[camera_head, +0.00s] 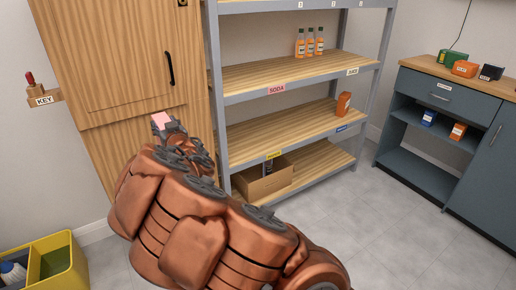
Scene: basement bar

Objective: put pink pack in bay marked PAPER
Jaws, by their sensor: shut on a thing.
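The pink pack (161,118) is held up in front of the wooden cabinet door, left of the shelf rack. My gripper (167,125) is shut on it, and the gripper partly hides the pack. The rack has bays with small labels on the shelf edges. One red label reads SODA (276,90). A white label (352,71), a yellow label (274,154) and a blue label (341,128) are too small to read surely. I cannot tell which bay is marked PAPER.
Several orange bottles (309,42) stand on an upper shelf. An orange pack (343,104) stands on the shelf below, right side. A cardboard box (264,181) sits on the bottom shelf. A dark sideboard (437,135) stands right. A yellow crate (73,276) is low left. Open floor lies between rack and sideboard.

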